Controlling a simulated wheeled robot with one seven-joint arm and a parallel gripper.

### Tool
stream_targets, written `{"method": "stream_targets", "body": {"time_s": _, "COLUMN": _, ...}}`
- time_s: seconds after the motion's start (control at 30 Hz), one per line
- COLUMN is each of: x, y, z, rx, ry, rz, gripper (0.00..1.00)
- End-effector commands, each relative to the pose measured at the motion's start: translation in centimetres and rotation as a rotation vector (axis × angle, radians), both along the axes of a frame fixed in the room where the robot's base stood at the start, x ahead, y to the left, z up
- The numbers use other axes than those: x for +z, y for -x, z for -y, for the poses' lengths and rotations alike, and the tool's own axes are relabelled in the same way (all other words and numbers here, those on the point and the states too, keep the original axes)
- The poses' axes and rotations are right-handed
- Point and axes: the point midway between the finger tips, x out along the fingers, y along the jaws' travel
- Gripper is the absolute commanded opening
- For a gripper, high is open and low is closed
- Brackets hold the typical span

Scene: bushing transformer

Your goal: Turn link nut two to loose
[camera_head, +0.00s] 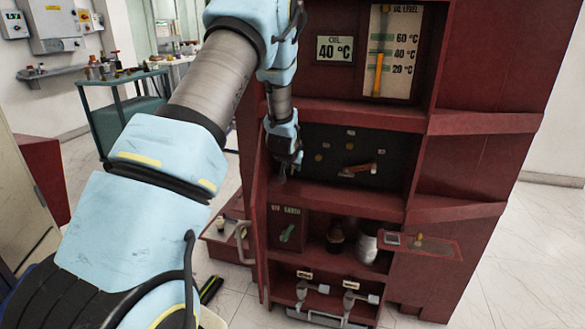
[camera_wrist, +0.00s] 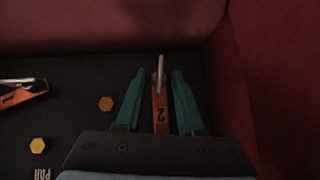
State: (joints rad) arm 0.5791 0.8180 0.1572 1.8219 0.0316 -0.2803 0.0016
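In the wrist view, link two, an orange bar marked 2 (camera_wrist: 160,112), lies between my gripper's green fingers. A pale, thin metal piece, which looks like link nut two (camera_wrist: 160,72), stands at the bar's far end, between and slightly beyond the fingertips. My gripper (camera_wrist: 161,76) is open, with dark gaps between each finger and the bar. In the head view my gripper (camera_head: 289,166) is at the left side of the dark panel (camera_head: 327,145) and hides link two there.
Another orange link, marked 1 (camera_wrist: 20,97), with a metal nut lies left in the wrist view. Yellow hex heads (camera_wrist: 106,103) sit on the panel. A red cabinet wall (camera_wrist: 262,80) stands close on the right. A red shelf (camera_head: 345,199) lies below the panel.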

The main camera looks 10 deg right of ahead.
Motion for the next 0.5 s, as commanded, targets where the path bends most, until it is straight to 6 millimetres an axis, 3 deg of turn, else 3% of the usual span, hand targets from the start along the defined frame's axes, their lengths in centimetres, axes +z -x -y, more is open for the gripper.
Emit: {"method": "stream_targets", "body": {"time_s": 0.5, "x": 6.0, "y": 5.7, "z": -2.2, "rx": -0.001, "ry": 0.001, "rz": 0.0, "gripper": 0.38}}
